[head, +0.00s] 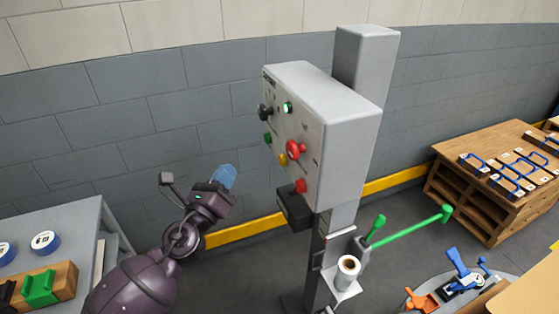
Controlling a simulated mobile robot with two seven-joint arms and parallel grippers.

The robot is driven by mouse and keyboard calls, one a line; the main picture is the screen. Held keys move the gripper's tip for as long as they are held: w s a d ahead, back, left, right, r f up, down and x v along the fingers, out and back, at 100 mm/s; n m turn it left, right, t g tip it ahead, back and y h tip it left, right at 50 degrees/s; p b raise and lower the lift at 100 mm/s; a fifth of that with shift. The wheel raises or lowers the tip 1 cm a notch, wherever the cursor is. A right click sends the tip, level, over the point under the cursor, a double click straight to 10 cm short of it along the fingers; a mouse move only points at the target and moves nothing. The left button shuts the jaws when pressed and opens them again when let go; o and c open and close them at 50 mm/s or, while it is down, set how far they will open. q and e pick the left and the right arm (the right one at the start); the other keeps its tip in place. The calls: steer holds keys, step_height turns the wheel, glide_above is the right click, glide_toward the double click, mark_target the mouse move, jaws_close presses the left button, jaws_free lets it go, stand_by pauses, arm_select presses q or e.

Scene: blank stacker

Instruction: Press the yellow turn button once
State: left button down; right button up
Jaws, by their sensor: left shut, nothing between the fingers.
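The yellow button (282,159) is on the front face of a grey control box (345,125) mounted on a post. It sits just below and left of a large red mushroom button (294,149). My left gripper (223,176) is to the left of the box and slightly lower in the picture than the yellow button. Its pale blue fingers are together with nothing between them. A visible gap separates the fingertips from the panel in the picture. My right gripper is not in view.
The panel also has a black knob (265,112), a lit green button (287,107), a green button (267,138) and a lower red button (300,185). A dark block (294,207) juts out below. A grey table (75,225) is at left.

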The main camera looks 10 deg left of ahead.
mark_target(282, 160)
arm_select(q)
steer(key=w+d, duration=0.4)
steer(key=d, duration=0.3)
steer(key=shift+w+p, duration=0.35)
steer(key=shift+w, duration=0.05)
stand_by(0.3)
steer(key=shift+d, duration=0.1)
stand_by(0.6)
stand_by(0.6)
steer(key=shift+w+d, duration=0.25)
steer(key=shift+d, duration=0.1)
stand_by(0.4)
steer(key=shift+d, duration=0.1)
stand_by(0.4)
